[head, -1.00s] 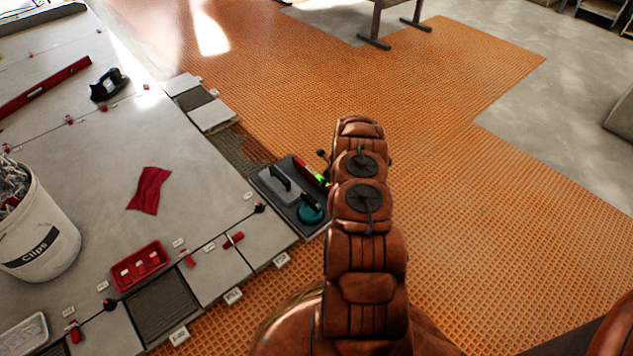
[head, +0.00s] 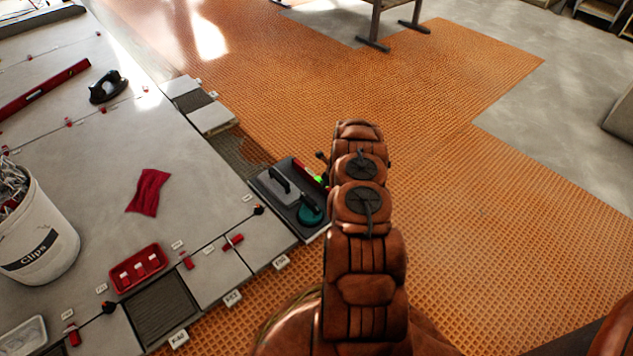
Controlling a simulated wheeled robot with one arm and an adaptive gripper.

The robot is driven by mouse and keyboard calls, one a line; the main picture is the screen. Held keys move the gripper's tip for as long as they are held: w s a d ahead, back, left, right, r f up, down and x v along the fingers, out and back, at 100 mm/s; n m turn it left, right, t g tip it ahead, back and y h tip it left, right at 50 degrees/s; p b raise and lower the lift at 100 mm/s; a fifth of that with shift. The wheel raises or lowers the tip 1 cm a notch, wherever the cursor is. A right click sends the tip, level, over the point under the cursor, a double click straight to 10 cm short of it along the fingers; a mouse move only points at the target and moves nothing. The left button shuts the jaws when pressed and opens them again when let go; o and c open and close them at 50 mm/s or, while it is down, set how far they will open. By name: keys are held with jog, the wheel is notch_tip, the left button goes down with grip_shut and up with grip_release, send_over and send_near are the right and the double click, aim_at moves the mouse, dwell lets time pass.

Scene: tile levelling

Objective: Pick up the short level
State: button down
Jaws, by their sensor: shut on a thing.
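The short level (head: 307,171) is a slim red bar with a bright green spot. It shows at the right side of the dark tray (head: 262,190), just left of my arm, and its right end is hidden behind the arm. My gripper (head: 322,157) is mostly hidden behind my own brown arm; only a small dark part shows at the arm's left edge, close by the level. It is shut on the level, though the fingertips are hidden. I cannot tell whether the level touches the tray.
A grey trowel (head: 281,192) and a teal round tool (head: 310,210) lie in the tray. Left, on the tiles, are a red cloth (head: 149,192), a red tray (head: 138,268), a clips bucket (head: 42,250) and a long red level (head: 42,90). Open orange matting (head: 490,170) lies right.

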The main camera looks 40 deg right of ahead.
jog(key=shift+r, duration=0.1)
notch_tip(320, 180, up, 4)
jog(key=shift+r+p, duration=0.1)
jog(key=shift+p, duration=1.05)
jog(key=s+a, duration=0.1)
jog(key=s, duration=0.2)
jog(key=s+a, duration=0.1)
jog(key=s, duration=0.1)
jog(key=s+a, duration=0.2)
jog(key=s, duration=0.1)
jog(key=shift+s, duration=0.3)
jog(key=s+a+p, duration=0.1)
jog(key=s+a, duration=0.1)
jog(key=s, duration=0.3)
jog(key=shift+s+a+r, duration=0.25)
jog(key=shift+a+r, duration=0.15)
jog(key=shift+r, duration=0.05)
